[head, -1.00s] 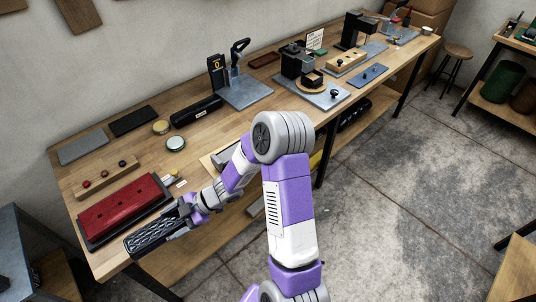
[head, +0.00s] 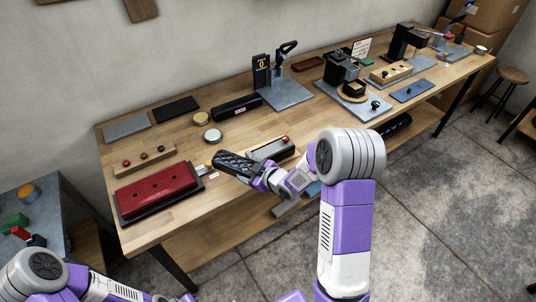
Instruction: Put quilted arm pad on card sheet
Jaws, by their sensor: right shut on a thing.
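The quilted arm pad (head: 234,162) is black with a raised diamond pattern. My right gripper (head: 257,173) is shut on its right end and holds it over the front part of the bench, just right of the red pad. Whether the pad touches anything below, I cannot tell. I cannot make out the card sheet for certain; the held pad and my right arm cover part of the bench there. My left arm shows at the lower left, but its gripper is out of view.
A red pad on a dark base (head: 157,191) lies left of the held pad. A grey tray with a red knob (head: 268,150) is close behind my gripper. Two round tins (head: 212,135) and a black case (head: 236,107) stand further back on the wooden bench (head: 185,148).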

